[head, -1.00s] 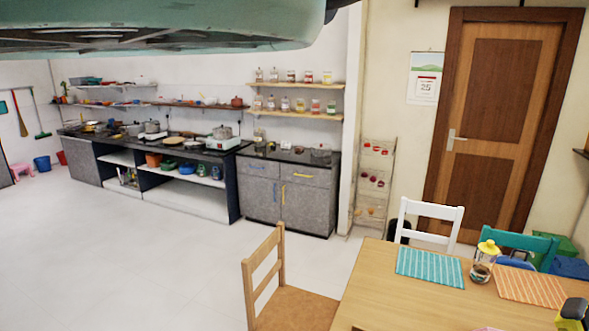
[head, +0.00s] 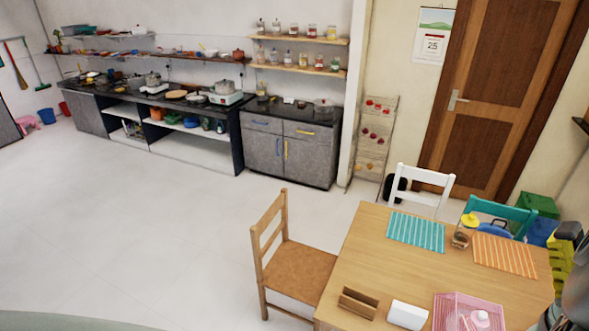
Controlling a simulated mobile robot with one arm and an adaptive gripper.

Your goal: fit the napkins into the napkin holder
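A brown wooden holder with two upright sides (head: 358,303), which looks like the napkin holder, stands near the front left edge of the wooden table (head: 375,255). The space between its sides looks empty. A white block (head: 408,314), which looks like the stack of napkins, lies just right of it, apart from it. Its lower edge is near the bottom of the picture.
A pink basket (head: 440,318) with white and pink things stands right of the white block. Placemats and a yellow-topped jar (head: 468,221) are farther back. A wooden chair (head: 298,270) stands at the table's left. Yellow and grey objects crowd the right edge. The floor at left is clear.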

